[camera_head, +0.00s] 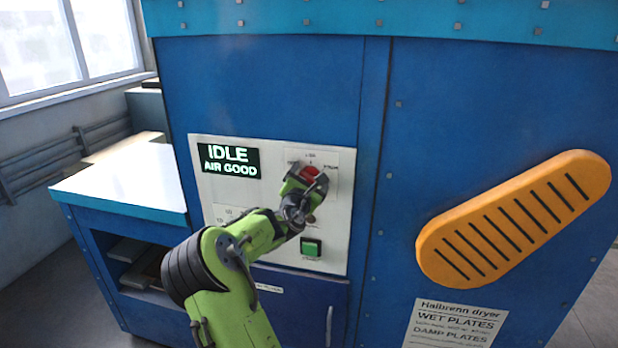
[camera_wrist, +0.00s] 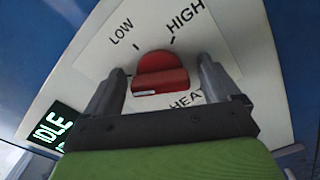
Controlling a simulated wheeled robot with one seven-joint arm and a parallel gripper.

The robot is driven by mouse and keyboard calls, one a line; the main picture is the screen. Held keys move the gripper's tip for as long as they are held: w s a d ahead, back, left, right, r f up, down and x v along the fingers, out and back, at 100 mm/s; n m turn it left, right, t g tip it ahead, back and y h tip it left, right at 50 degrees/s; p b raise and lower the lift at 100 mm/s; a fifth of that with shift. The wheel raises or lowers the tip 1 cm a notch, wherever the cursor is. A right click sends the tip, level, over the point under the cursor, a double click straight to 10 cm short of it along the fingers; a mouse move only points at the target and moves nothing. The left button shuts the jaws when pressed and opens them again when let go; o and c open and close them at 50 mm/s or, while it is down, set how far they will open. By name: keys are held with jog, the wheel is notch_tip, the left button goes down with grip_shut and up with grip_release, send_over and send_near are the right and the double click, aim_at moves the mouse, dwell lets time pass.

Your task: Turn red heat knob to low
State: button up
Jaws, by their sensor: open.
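The red heat knob (camera_wrist: 160,75) sits on a white dial plate marked LOW, HIGH and HEAT in the wrist view. LOW is at the upper left and HIGH at the upper right. In the head view the knob (camera_head: 310,173) is partly covered by my gripper (camera_head: 308,182). My gripper (camera_wrist: 160,92) is open, with one finger on each side of the knob. A gap shows between the knob and each finger. A short white mark is on the knob's front lower-left edge.
A green square button (camera_head: 311,246) is below the knob. A display (camera_head: 230,160) reads IDLE, AIR GOOD. An orange slotted handle-like piece (camera_head: 515,218) is on the blue wall at right. A blue door (camera_head: 300,308) is below the white panel (camera_head: 272,250). A white-topped counter (camera_head: 130,183) is at left.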

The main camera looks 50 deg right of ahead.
jog(key=c, duration=1)
jog(key=shift+o, duration=0.2)
jog(key=shift+m+b, duration=0.3)
jog(key=m+b, duration=0.1)
jog(key=m, duration=0.1)
jog(key=m+b, duration=0.3)
jog(key=shift+s+f+m, duration=0.1)
jog(key=shift+f+m, duration=0.15)
jog(key=shift+m, duration=0.05)
jog(key=m+b, duration=0.4)
jog(key=m, duration=0.1)
jog(key=shift+m, duration=0.4)
jog(key=o, duration=1)
jog(key=shift+c, duration=0.2)
